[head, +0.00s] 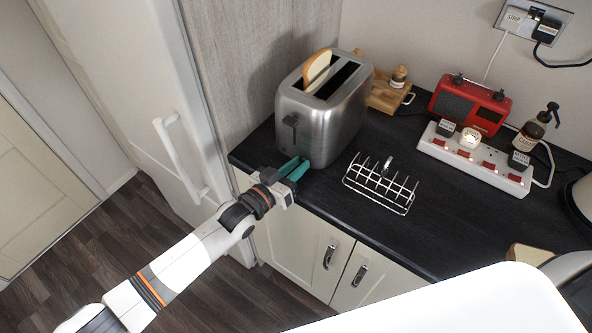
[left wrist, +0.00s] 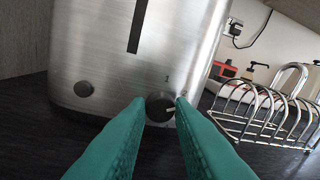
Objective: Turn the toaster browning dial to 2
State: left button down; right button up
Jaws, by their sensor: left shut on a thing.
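The toaster (head: 318,118) is brushed steel and stands at the left end of the dark worktop, with a slice of bread (head: 318,70) upright in one slot. In the left wrist view its front face (left wrist: 185,60) shows a dark lever slot and a round button (left wrist: 85,89). The black browning dial (left wrist: 158,107) has a light pointer line angled to the right, and a mark "1" above it. My left gripper (head: 298,168) has green fingers, also in the left wrist view (left wrist: 160,110), shut on the dial from both sides.
A wire toast rack (head: 381,185) stands close to the right of my left gripper. Behind are a wooden tray (head: 385,97), a red radio (head: 470,104) and a white power strip (head: 474,160) with plugs. The worktop's front edge runs below my left gripper.

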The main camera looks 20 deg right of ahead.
pick_arm(q)
jog(key=shift+f+n+b, duration=0.15)
jog(key=shift+n+b, duration=0.45)
jog(key=shift+n, duration=0.4)
jog(key=c, duration=1.3)
grip_release()
jog(key=shift+o, duration=0.2)
jog(key=shift+a, duration=0.1)
jog(key=b+v, duration=0.2)
jog(key=v, duration=1)
